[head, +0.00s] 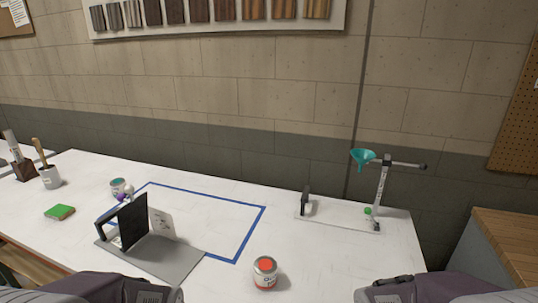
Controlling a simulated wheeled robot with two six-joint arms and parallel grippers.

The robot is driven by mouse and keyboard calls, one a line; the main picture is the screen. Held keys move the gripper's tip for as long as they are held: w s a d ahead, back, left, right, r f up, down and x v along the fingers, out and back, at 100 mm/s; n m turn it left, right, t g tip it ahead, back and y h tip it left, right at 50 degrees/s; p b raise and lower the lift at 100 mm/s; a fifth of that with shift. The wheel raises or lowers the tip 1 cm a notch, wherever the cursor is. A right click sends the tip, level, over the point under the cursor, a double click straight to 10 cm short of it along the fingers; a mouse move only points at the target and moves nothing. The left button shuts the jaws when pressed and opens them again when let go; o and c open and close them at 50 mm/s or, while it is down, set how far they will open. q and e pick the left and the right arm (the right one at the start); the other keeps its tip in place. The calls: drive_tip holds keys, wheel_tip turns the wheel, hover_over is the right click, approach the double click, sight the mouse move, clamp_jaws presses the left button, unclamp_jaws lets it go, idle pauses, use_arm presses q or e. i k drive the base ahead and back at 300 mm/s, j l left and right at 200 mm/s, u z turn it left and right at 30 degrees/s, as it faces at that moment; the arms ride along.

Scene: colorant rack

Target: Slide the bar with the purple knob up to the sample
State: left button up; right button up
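A small purple knob (123,197) shows at the left, just behind the top of a black upright panel (132,223). The panel stands on a grey base plate (165,257) on the white table. The bar that carries the knob is mostly hidden by the panel, and I cannot make out how far it is slid. Only parts of my two arms show at the bottom edge. Neither gripper's fingertips are in the picture.
A can with a red top (265,272) stands at the front middle. A blue tape outline (250,234) marks the table. Another can (118,186) is close behind the knob. A stand with a teal funnel (362,157) is at right. A green sponge (60,212) lies left.

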sight(121, 197)
drive_tip(key=i+j+z, duration=0.15)
drive_tip(key=j, duration=0.65)
drive_tip(key=i+j+z, duration=0.15)
drive_tip(key=j, duration=0.65)
drive_tip(key=i+j+z, duration=0.15)
drive_tip(key=j, duration=0.65)
drive_tip(key=i+j+z, duration=0.15)
drive_tip(key=j, duration=0.7)
